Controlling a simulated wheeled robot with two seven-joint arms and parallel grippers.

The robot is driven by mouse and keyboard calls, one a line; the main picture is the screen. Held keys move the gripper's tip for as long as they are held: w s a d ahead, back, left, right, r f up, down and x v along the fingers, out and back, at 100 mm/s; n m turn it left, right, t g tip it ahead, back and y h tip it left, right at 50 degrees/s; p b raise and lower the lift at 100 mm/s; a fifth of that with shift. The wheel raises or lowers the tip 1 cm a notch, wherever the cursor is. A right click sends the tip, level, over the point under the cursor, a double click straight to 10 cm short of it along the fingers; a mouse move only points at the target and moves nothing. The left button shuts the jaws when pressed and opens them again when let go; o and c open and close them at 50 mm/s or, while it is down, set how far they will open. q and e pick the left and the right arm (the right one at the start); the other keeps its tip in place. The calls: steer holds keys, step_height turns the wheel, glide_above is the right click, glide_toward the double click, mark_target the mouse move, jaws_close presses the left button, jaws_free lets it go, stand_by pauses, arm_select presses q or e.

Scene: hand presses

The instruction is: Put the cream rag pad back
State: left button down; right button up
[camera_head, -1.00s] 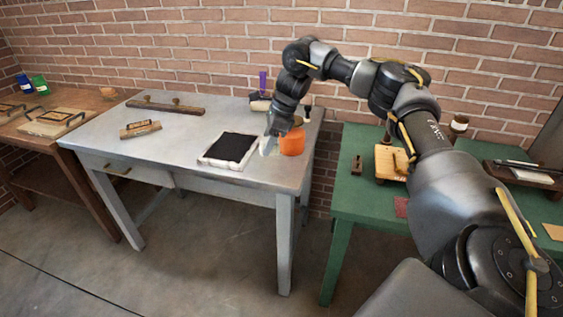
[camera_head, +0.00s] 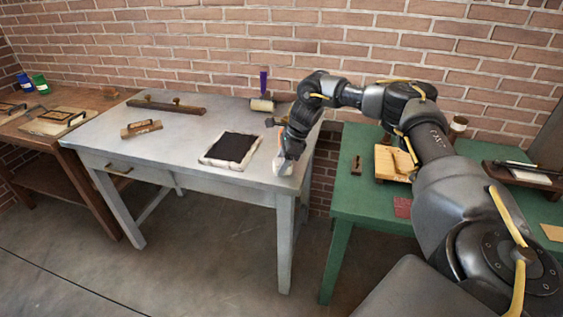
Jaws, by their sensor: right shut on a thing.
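My right gripper (camera_head: 284,160) reaches down over the right end of the grey metal table (camera_head: 185,132). It is shut on a small pale thing, the cream rag pad (camera_head: 282,168), at or just above the tabletop near the front right corner; I cannot tell whether it touches the table. The gripper hides much of the pad. An orange container (camera_head: 281,146) is almost wholly hidden behind the gripper. My left gripper is out of view.
A white-framed black ink slab (camera_head: 232,149) lies left of the gripper. A roller with a purple handle (camera_head: 263,84) is at the back. A wooden-handled tool (camera_head: 141,128) and a long bar (camera_head: 165,105) lie further left. A green table (camera_head: 350,200) stands to the right.

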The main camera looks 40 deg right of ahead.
steer(key=o, duration=0.8)
steer(key=shift+f, duration=0.1)
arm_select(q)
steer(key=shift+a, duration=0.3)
arm_select(e)
steer(key=shift+o, duration=0.8)
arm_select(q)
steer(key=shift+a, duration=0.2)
arm_select(e)
steer(key=shift+r, duration=0.4)
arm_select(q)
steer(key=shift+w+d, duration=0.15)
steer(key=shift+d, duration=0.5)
arm_select(e)
steer(key=v, duration=1.1)
steer(key=shift+d+r, duration=0.15)
steer(key=shift+r, duration=0.1)
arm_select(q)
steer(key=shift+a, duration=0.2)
